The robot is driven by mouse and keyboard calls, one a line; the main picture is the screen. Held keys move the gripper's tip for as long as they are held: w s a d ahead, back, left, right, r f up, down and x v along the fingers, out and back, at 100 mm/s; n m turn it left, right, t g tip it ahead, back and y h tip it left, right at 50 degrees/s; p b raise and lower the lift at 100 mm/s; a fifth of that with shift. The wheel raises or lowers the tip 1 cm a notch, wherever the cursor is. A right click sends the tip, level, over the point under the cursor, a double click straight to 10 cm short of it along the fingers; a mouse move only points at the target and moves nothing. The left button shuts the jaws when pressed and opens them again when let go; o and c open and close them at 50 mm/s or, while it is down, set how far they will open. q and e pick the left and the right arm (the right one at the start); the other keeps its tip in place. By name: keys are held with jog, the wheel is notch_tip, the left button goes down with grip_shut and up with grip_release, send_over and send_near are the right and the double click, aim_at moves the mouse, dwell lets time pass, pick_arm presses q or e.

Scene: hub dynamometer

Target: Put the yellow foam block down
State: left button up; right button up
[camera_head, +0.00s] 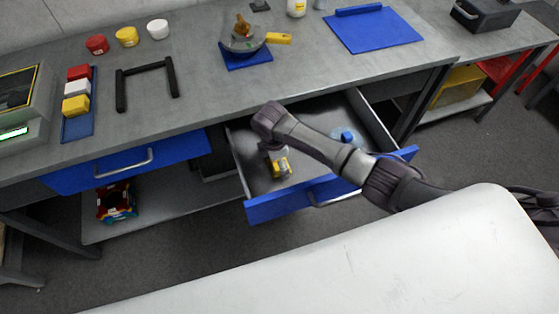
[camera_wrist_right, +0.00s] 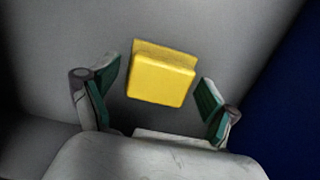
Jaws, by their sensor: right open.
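A yellow foam block (camera_head: 282,167) is inside the open drawer (camera_head: 290,195), near its left front part. In the right wrist view the yellow block (camera_wrist_right: 161,78) appears against the grey drawer floor, between and slightly beyond my fingers, with a gap on each side. My right gripper (camera_wrist_right: 158,98) is open, its green-padded fingers apart and touching nothing that I can see. In the head view my right gripper (camera_head: 277,160) reaches down into the drawer at the block and partly hides it. My left gripper is not in view.
A blue tray (camera_head: 83,125) on the bench holds red, white and yellow blocks. Red, yellow and white round pieces (camera_head: 126,37), a black handle frame (camera_head: 147,71) and a blue mat (camera_head: 372,29) are also there. A small blue item (camera_head: 347,137) lies in the drawer's right part.

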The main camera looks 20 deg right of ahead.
jog(key=shift+r, duration=0.1)
notch_tip(320, 180, up, 12)
jog(key=a, duration=0.1)
jog(key=shift+a+p, duration=0.2)
jog(key=shift+p, duration=0.25)
dwell(0.3)
